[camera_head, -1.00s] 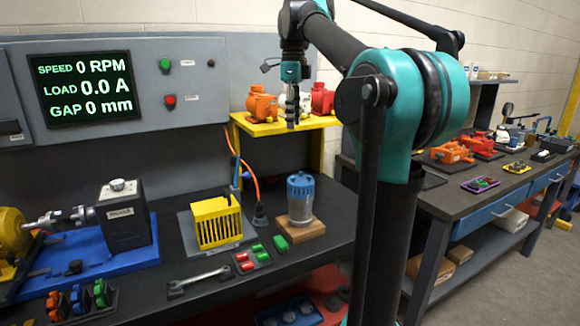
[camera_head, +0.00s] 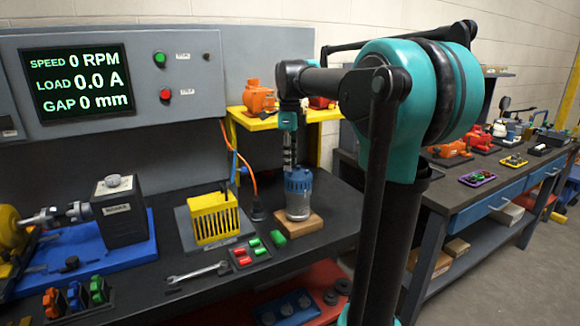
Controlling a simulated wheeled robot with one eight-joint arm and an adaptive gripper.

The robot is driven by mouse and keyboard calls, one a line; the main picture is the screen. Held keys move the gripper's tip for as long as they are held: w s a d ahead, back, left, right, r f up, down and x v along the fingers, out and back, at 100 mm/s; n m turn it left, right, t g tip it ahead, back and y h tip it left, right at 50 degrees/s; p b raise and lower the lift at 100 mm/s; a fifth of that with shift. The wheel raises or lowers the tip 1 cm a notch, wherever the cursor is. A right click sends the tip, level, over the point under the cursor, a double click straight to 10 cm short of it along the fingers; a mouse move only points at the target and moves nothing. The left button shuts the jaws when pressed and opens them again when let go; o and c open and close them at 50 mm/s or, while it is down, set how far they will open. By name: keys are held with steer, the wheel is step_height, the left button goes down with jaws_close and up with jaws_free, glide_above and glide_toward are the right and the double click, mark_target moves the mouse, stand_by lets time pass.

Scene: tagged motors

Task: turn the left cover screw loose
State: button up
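The motor with the blue cover (camera_head: 299,190) stands upright on a wooden block on the dark bench. Its body is grey metal below the blue top. My gripper (camera_head: 289,166) points down at the top of the blue cover, at its left part. It looks to be at or just above the cover; I cannot tell whether it touches. The fingers are too small to tell open from shut. The cover screws are too small or hidden behind my gripper to make out.
A yellow vented box (camera_head: 214,218) stands left of the motor. A tray of red and green pieces (camera_head: 250,252) and a wrench (camera_head: 198,272) lie in front. A yellow shelf (camera_head: 285,116) with orange and red motors is behind. An orange cable hangs near the box.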

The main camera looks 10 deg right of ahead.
mark_target(290, 173)
steer(key=shift+f, duration=1.1)
steer(key=shift+c, duration=0.6)
